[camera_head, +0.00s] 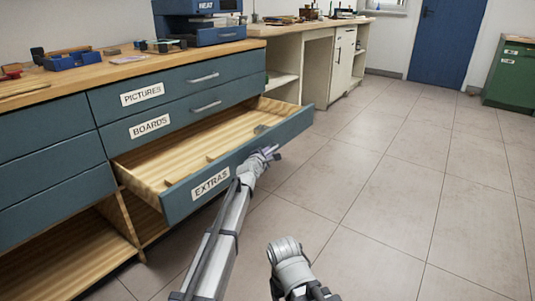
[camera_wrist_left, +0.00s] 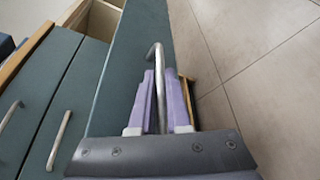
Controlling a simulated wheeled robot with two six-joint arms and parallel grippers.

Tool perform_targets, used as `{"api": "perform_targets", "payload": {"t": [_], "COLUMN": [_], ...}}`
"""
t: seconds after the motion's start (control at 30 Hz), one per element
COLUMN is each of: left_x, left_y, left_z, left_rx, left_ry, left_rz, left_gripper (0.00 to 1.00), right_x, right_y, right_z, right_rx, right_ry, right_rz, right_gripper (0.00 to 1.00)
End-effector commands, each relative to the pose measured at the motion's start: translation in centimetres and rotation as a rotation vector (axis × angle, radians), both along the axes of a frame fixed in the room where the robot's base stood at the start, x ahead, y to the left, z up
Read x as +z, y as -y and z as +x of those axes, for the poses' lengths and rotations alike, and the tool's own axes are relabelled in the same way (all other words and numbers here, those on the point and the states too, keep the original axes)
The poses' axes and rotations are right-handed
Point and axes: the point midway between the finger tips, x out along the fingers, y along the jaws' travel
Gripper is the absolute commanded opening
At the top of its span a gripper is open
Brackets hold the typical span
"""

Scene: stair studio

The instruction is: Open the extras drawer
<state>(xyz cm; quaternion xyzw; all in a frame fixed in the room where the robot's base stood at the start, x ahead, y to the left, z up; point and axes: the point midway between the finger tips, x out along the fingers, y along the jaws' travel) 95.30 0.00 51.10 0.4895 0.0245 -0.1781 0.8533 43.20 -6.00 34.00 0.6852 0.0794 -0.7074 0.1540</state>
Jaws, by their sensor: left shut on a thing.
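The extras drawer (camera_head: 240,163) is pulled well out of the cabinet, and its wooden inside with low dividers shows. Its blue-grey front carries a white "EXTRAS" label (camera_head: 210,183). My left gripper (camera_head: 268,155) is at the drawer front, right of the label. In the left wrist view my left gripper's purple fingers (camera_wrist_left: 160,100) are shut around the metal bar handle (camera_wrist_left: 157,58) of the drawer. In the head view the handle is mostly hidden by the gripper. My right arm's end shows low in the head view, but its fingers cannot be made out.
The "PICTURES" drawer (camera_head: 170,88) and "BOARDS" drawer (camera_head: 181,115) above are shut. An open wooden shelf (camera_head: 85,250) lies below left. The tiled floor (camera_head: 390,190) to the right is clear. A blue door (camera_head: 448,40) and a green cabinet (camera_head: 510,75) stand farther back.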

Motion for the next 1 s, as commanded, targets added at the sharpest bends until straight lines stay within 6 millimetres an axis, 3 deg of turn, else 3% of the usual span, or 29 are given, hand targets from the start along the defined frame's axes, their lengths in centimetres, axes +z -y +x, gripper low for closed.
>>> {"api": "perform_targets", "payload": {"t": [0.33,0.37,0.47,0.77,1.0], "left_x": [0.0,0.0,0.0,0.1,0.6], "left_y": [-0.1,-0.1,-0.1,-0.1,-0.7], "left_z": [0.1,0.1,0.1,-0.1,-2.1], "left_rx": [0.002,0.002,0.002,0.001,0.002], "left_ry": [0.002,0.002,0.001,0.001,0.001], "left_rz": [0.001,0.001,0.000,0.000,0.000], "left_gripper": [0.00,0.16,0.27,0.27,0.27], "right_x": [0.0,0.0,0.0,0.0,0.6], "right_y": [0.0,0.0,0.0,0.0,0.0], "right_z": [0.0,0.0,0.0,0.0,0.0], "right_rx": [0.000,0.000,0.000,0.000,0.000], "right_ry": [0.000,0.000,0.000,0.000,0.000], "right_rz": [0.000,0.000,0.000,0.000,0.000], "right_gripper": [0.70,0.70,0.70,0.70,0.70]}}
